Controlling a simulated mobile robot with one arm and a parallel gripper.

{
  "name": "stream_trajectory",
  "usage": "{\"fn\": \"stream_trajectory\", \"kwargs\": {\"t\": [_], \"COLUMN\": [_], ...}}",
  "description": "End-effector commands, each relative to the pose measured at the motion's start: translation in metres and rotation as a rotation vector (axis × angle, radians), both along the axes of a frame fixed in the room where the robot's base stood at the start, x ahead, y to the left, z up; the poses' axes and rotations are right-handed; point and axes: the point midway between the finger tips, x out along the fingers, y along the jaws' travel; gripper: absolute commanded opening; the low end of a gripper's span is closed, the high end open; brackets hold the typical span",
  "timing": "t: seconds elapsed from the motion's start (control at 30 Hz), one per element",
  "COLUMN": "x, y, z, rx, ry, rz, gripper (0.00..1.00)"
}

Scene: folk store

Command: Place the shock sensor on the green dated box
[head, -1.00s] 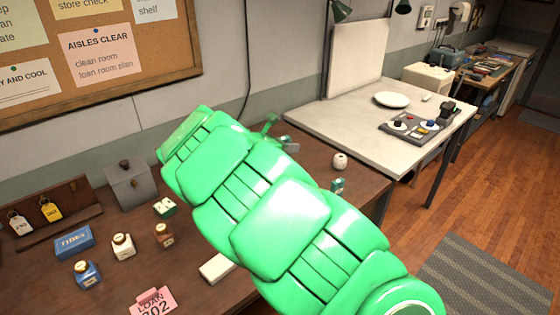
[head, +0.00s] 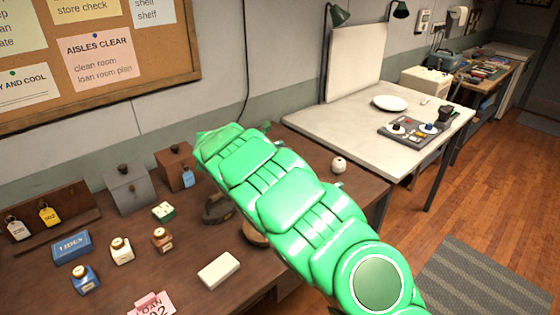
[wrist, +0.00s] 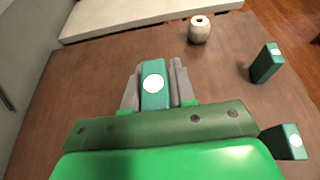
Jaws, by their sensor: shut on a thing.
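In the wrist view my gripper (wrist: 155,88) is shut on a small teal-green block (wrist: 153,97) with a white round disc on its face. The fingers press it from both sides, above the wooden table. I cannot tell by its label whether it is the shock sensor. A similar green box (wrist: 267,63) with a pale label stands to the right, apart from the gripper. Another green box (wrist: 291,142) with a white spot is nearer, partly cut off by my gripper's body. In the head view my green arm hides the gripper. A green-and-white block (head: 163,211) sits at mid-left.
A round cream jar (head: 338,165) stands near the back right of the brown table; it also shows in the wrist view (wrist: 200,30). Small bottles, a blue box (head: 72,248) and a white block (head: 218,270) crowd the left. A white table (head: 350,115) adjoins.

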Motion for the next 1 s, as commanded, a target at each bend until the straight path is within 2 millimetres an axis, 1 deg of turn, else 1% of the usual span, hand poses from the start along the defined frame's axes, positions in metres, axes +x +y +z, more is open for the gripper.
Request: {"fn": "stream_trajectory", "kwargs": {"t": [0.03, 0.3, 0.67, 0.87, 1.0], "x": [0.004, 0.02, 0.028, 0.028, 0.028], "y": [0.001, 0.006, 0.007, 0.007, 0.007], "z": [-0.006, -0.025, -0.035, -0.06, -0.064], "rx": [0.001, 0.002, 0.001, 0.001, 0.002], "ry": [0.002, 0.001, 0.0, 0.0, -0.002], "rz": [0.0, 0.003, 0.002, 0.001, 0.001], "gripper": [0.0, 0.0, 0.0, 0.0, 0.0]}}
